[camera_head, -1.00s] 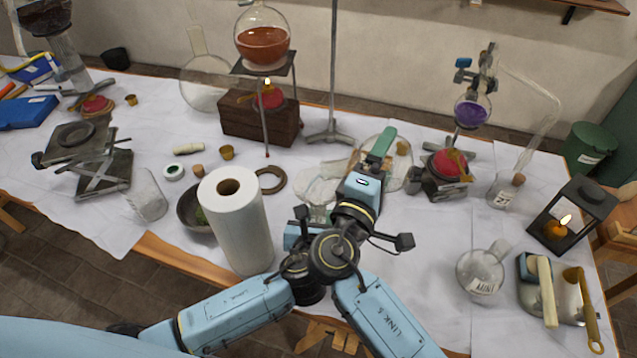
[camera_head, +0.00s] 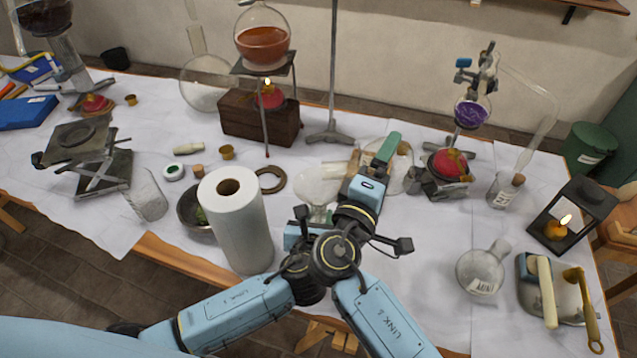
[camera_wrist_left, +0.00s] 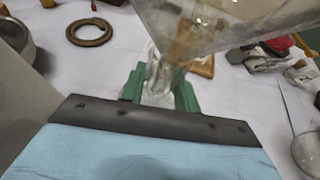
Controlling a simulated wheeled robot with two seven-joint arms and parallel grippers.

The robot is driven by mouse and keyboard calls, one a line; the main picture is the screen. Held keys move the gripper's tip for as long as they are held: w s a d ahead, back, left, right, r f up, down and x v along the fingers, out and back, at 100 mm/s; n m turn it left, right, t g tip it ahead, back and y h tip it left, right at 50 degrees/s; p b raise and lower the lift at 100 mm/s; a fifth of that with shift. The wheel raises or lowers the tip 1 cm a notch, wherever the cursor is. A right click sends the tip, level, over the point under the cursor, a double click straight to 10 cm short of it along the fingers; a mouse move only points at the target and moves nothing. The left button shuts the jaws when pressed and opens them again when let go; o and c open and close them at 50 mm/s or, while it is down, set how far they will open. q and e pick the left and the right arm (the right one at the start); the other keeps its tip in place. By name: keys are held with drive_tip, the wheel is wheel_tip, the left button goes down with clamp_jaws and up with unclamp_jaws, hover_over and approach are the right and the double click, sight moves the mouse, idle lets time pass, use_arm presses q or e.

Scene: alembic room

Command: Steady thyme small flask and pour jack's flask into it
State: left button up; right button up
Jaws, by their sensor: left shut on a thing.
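My left gripper (camera_head: 384,148), with green fingers, is shut on the narrow part of a clear glass vessel. In the left wrist view this glass (camera_wrist_left: 225,20) widens from between the green fingers (camera_wrist_left: 160,92) toward the upper right. No label shows on it, so I cannot tell whose flask it is. A clear cone-shaped glass (camera_head: 318,188) shows left of my gripper in the head view; its link to the held glass is unclear. A small round flask labelled MINT (camera_head: 480,272) stands at the front right. I read no thyme or Jack label.
A paper roll (camera_head: 238,225) stands close left of my wrist, beside a dark bowl (camera_head: 192,212). A stand rod (camera_head: 333,80) rises behind. A burner (camera_head: 447,165) under a purple flask (camera_head: 472,110) and a lit lantern (camera_head: 570,218) are at the right. Cloth before the MINT flask is clear.

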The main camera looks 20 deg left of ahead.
drive_tip(key=shift+d+f+m+g, duration=0.15)
drive_tip(key=shift+f+m+g, duration=0.05)
drive_tip(key=shift+f+m, duration=0.35)
drive_tip(key=shift+d+f+m+g, duration=0.15)
drive_tip(key=shift+f+m+g, duration=0.05)
drive_tip(key=shift+f+m, duration=0.3)
drive_tip(key=shift+d+f+m+g, duration=0.2)
drive_tip(key=shift+f+m+g, duration=0.3)
drive_tip(key=shift+f+m, duration=0.85)
wheel_tip(320, 180, down, 6)
drive_tip(key=a+m+g+y, duration=0.2)
drive_tip(key=m+y, duration=0.4)
drive_tip(key=m, duration=0.6)
drive_tip(key=shift+a+g, duration=0.25)
drive_tip(key=shift+g, duration=0.45)
